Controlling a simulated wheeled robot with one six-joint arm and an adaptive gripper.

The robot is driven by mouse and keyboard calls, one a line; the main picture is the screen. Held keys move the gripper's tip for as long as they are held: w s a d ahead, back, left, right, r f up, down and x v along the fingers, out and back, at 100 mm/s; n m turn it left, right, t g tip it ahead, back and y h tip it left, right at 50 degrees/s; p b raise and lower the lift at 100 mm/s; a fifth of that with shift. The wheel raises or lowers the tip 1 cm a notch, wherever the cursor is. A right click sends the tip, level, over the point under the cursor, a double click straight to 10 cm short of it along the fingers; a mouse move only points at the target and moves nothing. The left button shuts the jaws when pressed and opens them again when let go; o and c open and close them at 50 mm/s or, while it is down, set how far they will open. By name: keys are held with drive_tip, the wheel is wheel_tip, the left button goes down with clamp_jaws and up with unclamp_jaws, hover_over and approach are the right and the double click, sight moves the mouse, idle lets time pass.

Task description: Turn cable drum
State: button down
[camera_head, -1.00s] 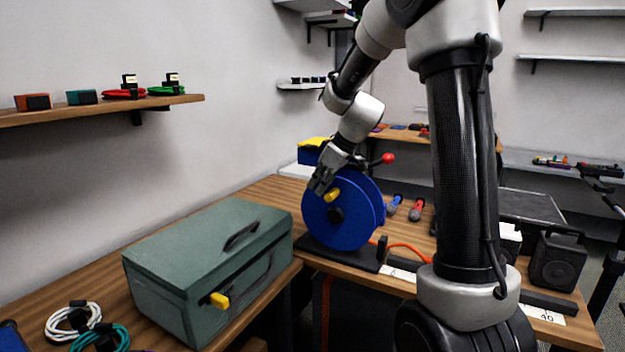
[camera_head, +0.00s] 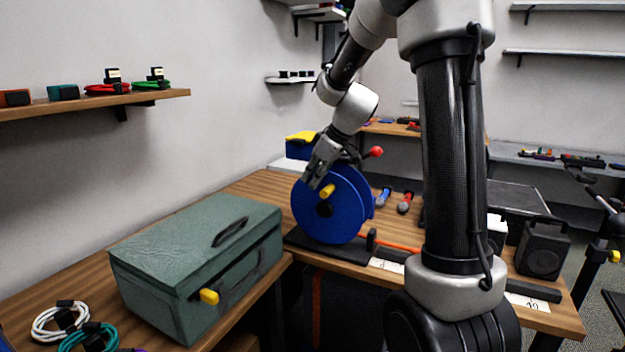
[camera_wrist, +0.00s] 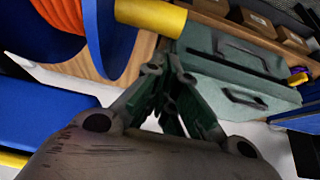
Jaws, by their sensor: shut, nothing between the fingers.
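The blue cable drum (camera_head: 343,222) stands upright on a dark base (camera_head: 325,249) on the wooden bench. Its yellow handle (camera_head: 327,191) sticks out from the front disc, just above the dark hub (camera_head: 324,209). My gripper (camera_head: 312,180) is shut and empty at the drum's upper rim, just left of and above the handle. In the wrist view, the shut fingertips (camera_wrist: 172,60) are just below the yellow handle (camera_wrist: 150,15). The drum's blue disc (camera_wrist: 115,40) and orange cable (camera_wrist: 65,12) show at upper left. I cannot tell whether the fingers touch the handle.
A green toolbox (camera_head: 195,262) with a yellow latch stands left of the drum. A red-tipped lever (camera_head: 375,152) sits behind the drum. White cable (camera_head: 55,322) and teal cable coils lie at the front left. A blue box with a yellow lid (camera_head: 301,145) stands behind.

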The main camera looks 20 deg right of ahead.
sight(342, 178)
drive_tip(key=w+v, duration=0.1)
drive_tip(key=v, duration=0.8)
drive_tip(key=s+d+f+m+y, duration=0.4)
drive_tip(key=s+f+m+y, duration=0.35)
drive_tip(key=s+f, duration=0.4)
drive_tip(key=s+d+f+m+t, duration=0.2)
drive_tip(key=d+m+t, duration=0.6)
drive_tip(key=m+t, duration=0.2)
drive_tip(key=x, duration=1.4)
drive_tip(key=shift+s+a+r+m, duration=0.2)
drive_tip(key=shift+s+m, duration=0.05)
drive_tip(key=shift+m, duration=0.1)
drive_tip(key=shift+y, duration=0.25)
